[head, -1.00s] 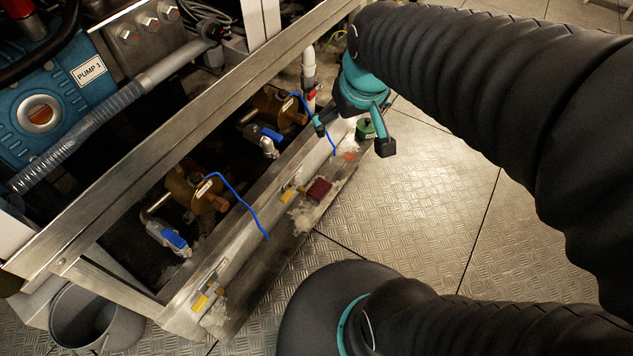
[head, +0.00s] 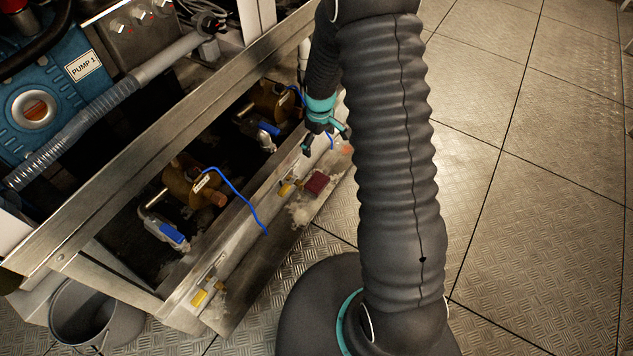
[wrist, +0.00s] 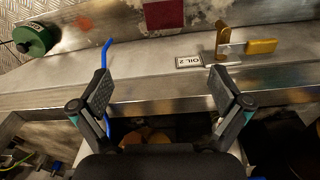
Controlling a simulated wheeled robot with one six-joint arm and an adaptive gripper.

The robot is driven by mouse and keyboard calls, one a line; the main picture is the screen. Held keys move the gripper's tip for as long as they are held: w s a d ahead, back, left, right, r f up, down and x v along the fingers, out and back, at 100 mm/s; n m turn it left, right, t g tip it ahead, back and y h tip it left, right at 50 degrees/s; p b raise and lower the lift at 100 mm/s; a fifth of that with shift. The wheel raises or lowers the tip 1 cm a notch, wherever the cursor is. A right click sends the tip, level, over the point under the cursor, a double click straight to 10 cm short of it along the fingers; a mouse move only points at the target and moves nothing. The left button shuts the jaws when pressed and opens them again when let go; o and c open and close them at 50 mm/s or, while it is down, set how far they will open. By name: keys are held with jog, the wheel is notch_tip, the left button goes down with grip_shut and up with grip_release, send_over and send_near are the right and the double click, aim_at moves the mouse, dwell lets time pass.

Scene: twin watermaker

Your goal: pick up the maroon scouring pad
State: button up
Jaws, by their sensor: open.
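The maroon scouring pad (head: 317,182) lies on the low ledge along the outside of the metal frame, beside a pale crusty patch. My gripper (head: 326,146) is above the frame's edge, up from the pad in the head view. In the wrist view my gripper (wrist: 160,92) has its two fingers wide apart with nothing between them. The pad is beyond the fingertips, not touched.
A yellow-handled valve (wrist: 250,47) sits by the "OIL 2" label (wrist: 189,62), right of the pad in the wrist view. A green canister (wrist: 35,38) stands at left. A blue cord (head: 238,190) hangs over the frame's rail. The floor (head: 520,220) at right is clear.

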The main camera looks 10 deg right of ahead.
notch_tip(320, 180, down, 8)
jog(key=r+n, duration=0.1)
send_over(317, 182)
jog(key=shift+g, duration=0.3)
jog(key=f, duration=0.8)
jog(key=shift+d+f, duration=0.2)
jog(key=shift+f, duration=0.2)
jog(key=shift+a+f, duration=0.2)
jog(key=shift+f, duration=2.55)
jog(key=c, duration=0.8)
